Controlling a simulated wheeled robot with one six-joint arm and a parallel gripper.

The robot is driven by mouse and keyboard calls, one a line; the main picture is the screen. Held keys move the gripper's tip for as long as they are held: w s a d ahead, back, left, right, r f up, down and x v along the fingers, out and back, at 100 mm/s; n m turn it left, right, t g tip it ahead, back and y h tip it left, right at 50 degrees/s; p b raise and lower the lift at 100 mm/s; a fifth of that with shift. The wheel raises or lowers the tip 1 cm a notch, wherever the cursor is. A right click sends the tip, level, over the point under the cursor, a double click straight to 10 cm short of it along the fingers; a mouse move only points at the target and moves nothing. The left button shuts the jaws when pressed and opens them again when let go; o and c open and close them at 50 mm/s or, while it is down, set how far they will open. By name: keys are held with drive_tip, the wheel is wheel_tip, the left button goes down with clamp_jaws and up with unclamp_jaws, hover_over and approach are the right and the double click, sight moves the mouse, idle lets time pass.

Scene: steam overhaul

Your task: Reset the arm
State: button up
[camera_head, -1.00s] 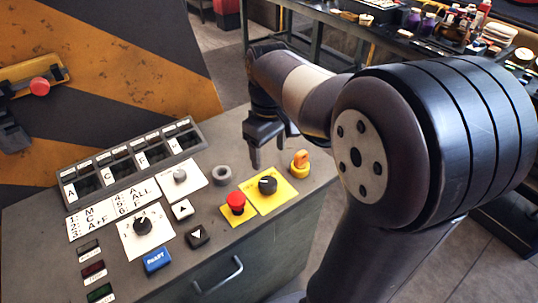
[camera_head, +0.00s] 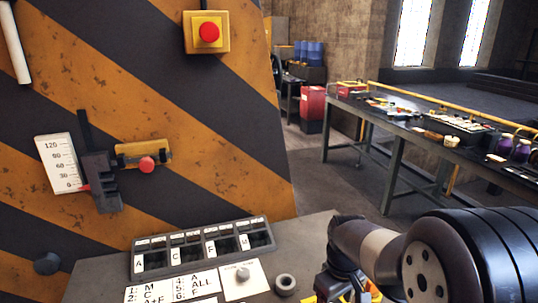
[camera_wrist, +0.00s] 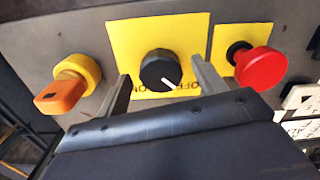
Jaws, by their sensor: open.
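My gripper (camera_wrist: 158,92) is open in the wrist view, with nothing between its two fingers. A black rotary knob (camera_wrist: 160,70) on a yellow plate shows between and just beyond the fingertips. An orange key-like switch (camera_wrist: 65,90) with a yellow collar is to the left, and a red mushroom button (camera_wrist: 260,67) is to the right. In the head view my arm reaches in from the lower right, bent down over the console (camera_head: 310,225). The fingertips are cut off or hidden there.
A striped panel carries a red button on a yellow box (camera_head: 209,32), a lever (camera_head: 100,180) and a scale (camera_head: 57,163). A cluttered workbench (camera_head: 440,150) stands at the right. Floor shows between.

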drive_tip(key=shift+f, duration=0.3)
drive_tip(key=shift+r, duration=0.1)
